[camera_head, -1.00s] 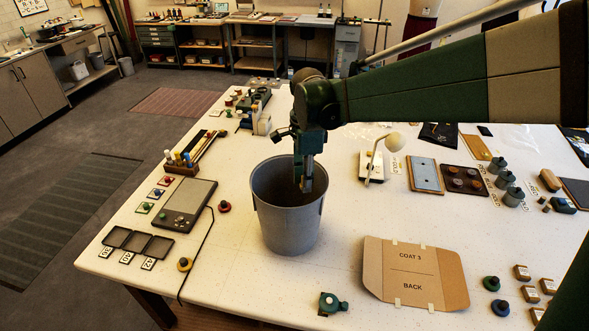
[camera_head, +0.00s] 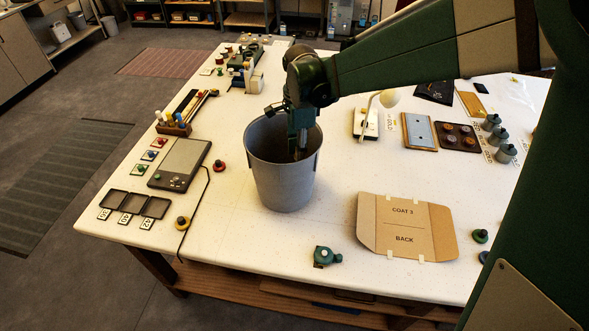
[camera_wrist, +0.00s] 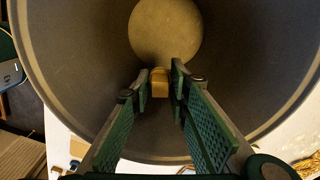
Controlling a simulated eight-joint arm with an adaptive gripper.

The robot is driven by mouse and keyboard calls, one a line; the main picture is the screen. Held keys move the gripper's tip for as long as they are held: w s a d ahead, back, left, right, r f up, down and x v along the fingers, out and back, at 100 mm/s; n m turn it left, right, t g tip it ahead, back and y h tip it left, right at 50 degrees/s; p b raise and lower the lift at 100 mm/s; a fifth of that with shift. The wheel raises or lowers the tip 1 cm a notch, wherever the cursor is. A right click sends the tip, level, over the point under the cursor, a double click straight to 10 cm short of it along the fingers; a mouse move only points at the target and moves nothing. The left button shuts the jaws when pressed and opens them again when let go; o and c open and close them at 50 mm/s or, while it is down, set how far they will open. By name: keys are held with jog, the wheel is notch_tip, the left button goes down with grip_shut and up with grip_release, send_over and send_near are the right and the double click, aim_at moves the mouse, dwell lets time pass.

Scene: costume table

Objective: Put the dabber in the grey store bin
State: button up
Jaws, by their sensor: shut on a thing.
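The grey store bin (camera_head: 283,185) stands upright on the white table, open at the top. My gripper (camera_head: 299,152) points down into its mouth, near the right side of the opening. In the wrist view my gripper (camera_wrist: 159,82) is shut on a small tan block-like piece, which I take to be the dabber (camera_wrist: 160,84). Only its end shows between the fingertips. The bin's dark inner wall (camera_wrist: 70,60) surrounds the fingers, and its paler round floor (camera_wrist: 165,30) lies beyond, apart from the held piece.
A cardboard pattern piece (camera_head: 405,228) lies right of the bin. A small green device (camera_head: 324,256) is in front of it. A white lamp (camera_head: 388,98) stands behind right.

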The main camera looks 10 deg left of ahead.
notch_tip(320, 180, down, 13)
jog(key=shift+r, duration=0.2)
jog(key=shift+f, duration=0.1)
dwell(0.4)
jog(key=shift+f, duration=1.9)
jog(key=shift+f+b, duration=0.15)
jog(key=shift+b, duration=0.15)
jog(key=o, duration=0.8)
jog(key=shift+r, duration=6.15)
